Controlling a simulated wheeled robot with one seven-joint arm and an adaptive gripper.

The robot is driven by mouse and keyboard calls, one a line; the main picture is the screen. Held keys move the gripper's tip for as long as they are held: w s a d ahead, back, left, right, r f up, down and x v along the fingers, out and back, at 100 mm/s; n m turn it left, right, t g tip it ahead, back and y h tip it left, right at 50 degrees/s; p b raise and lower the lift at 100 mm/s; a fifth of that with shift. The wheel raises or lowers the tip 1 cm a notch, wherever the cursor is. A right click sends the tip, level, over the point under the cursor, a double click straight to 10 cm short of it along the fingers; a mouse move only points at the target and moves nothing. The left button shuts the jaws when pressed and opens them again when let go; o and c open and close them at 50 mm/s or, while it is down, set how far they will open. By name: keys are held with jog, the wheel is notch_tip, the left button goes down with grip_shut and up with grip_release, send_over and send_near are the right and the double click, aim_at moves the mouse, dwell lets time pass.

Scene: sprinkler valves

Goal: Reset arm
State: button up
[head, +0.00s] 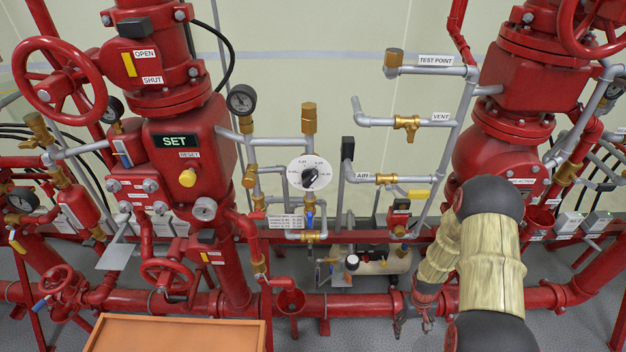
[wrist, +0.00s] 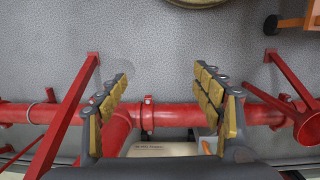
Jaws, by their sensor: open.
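My gripper (head: 413,318) hangs low at the right of centre in the head view, below my arm and in front of the lower red pipe. In the wrist view the gripper (wrist: 161,78) shows its two gold-padded fingers wide apart with nothing between them. They point over the grey floor (wrist: 150,50), and the horizontal red pipe (wrist: 52,113) runs behind them. My arm hides part of the red valve on the right in the head view.
A red valve body with a SET sign (head: 180,141) and a yellow RESET knob (head: 187,178) stands left. A black-handled dial (head: 310,174) is at centre. An orange-topped box (head: 175,335) is at front left. A red funnel (head: 289,301) stands by the lower pipe.

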jog(key=s+a+r+t, duration=0.2)
jog(key=s+a+r, duration=0.3)
jog(key=r, duration=1.3)
jog(key=s+a+r+t+p, duration=0.1)
jog(key=s+a+r, duration=0.3)
jog(key=r, duration=1.5)
jog(key=s+a+r+t+p, duration=0.1)
jog(key=s+a+r+t, duration=0.3)
jog(key=r, duration=1.5)
jog(key=shift+s+a, duration=0.8)
jog(key=shift+s, duration=0.45)
jog(key=shift+o, duration=0.7)
